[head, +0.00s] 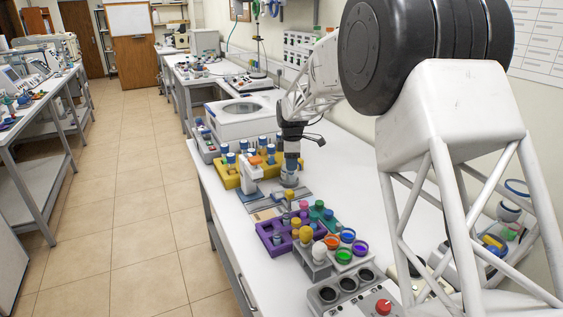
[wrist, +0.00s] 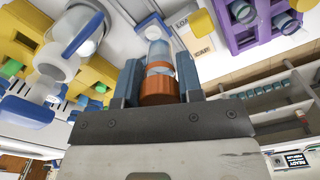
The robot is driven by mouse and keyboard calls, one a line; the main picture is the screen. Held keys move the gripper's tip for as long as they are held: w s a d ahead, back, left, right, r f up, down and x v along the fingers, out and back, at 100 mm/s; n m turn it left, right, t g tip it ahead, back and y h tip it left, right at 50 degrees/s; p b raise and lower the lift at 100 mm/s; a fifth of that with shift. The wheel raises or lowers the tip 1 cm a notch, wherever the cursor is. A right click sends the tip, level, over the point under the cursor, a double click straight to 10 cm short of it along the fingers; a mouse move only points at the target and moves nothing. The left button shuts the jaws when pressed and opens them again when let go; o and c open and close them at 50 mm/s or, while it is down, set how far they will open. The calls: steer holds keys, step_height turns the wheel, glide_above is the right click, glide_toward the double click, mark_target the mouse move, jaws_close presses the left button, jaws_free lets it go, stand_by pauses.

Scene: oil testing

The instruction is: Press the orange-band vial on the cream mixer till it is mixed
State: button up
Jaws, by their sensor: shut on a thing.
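In the wrist view, my gripper (wrist: 159,72) is shut on the orange-band vial (wrist: 158,50), with one finger on each side. Its orange band lies between the fingers, and its clear, bluish end points away from me. In the head view, my gripper (head: 291,158) points down over the bench. It is just above a small pale, rounded unit (head: 289,180), which may be the cream mixer. I cannot tell whether the vial touches it. The vial is mostly hidden by the fingers in the head view.
A yellow rack (head: 228,180) with blue-capped vials and a white-and-blue device (head: 248,172) stand close left of my gripper. A purple rack (head: 268,238) and a grey block (head: 312,262) stand nearer. A white machine (head: 215,122) stands behind.

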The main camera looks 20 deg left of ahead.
steer(key=s+d+r+m, duration=0.1)
steer(key=s+d+r, duration=0.15)
steer(key=d, duration=1.05)
steer(key=s+d+f+m, duration=0.1)
steer(key=s+d+m, duration=0.1)
steer(key=s+d, duration=0.9)
steer(key=s+d+m, duration=0.2)
steer(key=s+d, duration=0.8)
steer(key=d, duration=0.8)
steer(key=shift+s+f+m, duration=0.3)
steer(key=shift+s+f, duration=0.05)
steer(key=shift+f, duration=0.05)
steer(key=shift+f, duration=0.2)
steer(key=shift+f, duration=1.7)
